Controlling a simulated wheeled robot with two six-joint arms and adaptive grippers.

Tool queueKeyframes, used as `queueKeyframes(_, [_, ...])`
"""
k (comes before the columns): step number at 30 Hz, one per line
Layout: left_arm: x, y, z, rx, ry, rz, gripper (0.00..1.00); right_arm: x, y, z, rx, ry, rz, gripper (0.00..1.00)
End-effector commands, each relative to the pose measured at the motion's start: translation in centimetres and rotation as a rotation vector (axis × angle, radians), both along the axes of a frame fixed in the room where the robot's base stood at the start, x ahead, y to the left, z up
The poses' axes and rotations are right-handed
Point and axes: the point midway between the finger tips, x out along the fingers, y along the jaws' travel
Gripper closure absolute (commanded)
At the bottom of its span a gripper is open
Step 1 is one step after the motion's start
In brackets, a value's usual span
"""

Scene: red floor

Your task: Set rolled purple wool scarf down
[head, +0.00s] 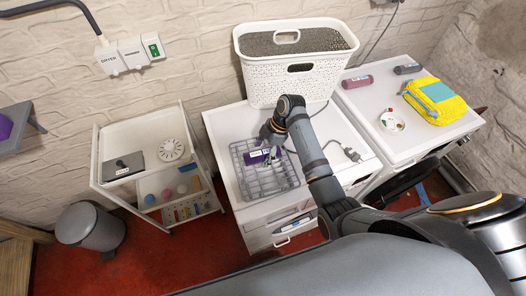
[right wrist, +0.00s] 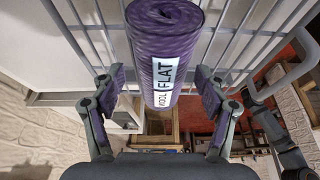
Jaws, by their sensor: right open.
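The rolled purple wool scarf (head: 258,157), with a white label, lies in a grey wire rack (head: 285,184) on top of a white machine. In the right wrist view the scarf (right wrist: 165,50) lies on the rack bars, its label reading "WOOL FLAT". My right gripper (head: 269,141) is over the rack in the head view. In the right wrist view its two fingers (right wrist: 160,78) are open, one on each side of the scarf with gaps between.
A white laundry basket (head: 268,89) stands behind the rack. A grey cable with a plug (head: 350,154) lies right of it. The right-hand machine holds two rolls, a small dish (head: 392,122) and a yellow folded cloth (head: 441,106). A white trolley (head: 118,184) stands left.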

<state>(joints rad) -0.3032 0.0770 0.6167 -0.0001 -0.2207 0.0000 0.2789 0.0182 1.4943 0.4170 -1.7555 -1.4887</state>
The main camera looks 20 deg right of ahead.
Motion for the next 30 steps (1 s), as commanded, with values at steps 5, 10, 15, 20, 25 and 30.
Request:
queueKeyframes(5, [0.5,0.0,0.1,0.001,-0.007,0.0,0.6,0.0,0.0,0.3,0.0,-0.001,0.001,0.26])
queueKeyframes(10, [0.5,0.1,-0.8,0.001,-0.008,0.0,0.6,0.1,-1.1,2.4,-0.003,-0.005,0.0,0.26])
queueKeyframes(15, [0.6,0.2,-1.9,0.002,-0.009,-0.001,0.6,0.2,-2.8,6.4,-0.004,-0.006,0.0,0.26])
queueKeyframes(20, [0.5,0.2,-0.4,0.003,-0.008,-0.001,0.6,0.0,-4.0,10.2,-0.003,-0.001,-0.001,0.26])
queueKeyframes(25, [0.5,0.3,0.9,0.003,-0.009,-0.001,0.6,0.0,-4.5,11.6,-0.001,0.0,-0.001,0.26])
queueKeyframes(30, [0.5,0.2,0.8,0.003,-0.008,-0.001,0.6,0.0,-4.6,11.5,0.0,0.0,-0.001,0.26])
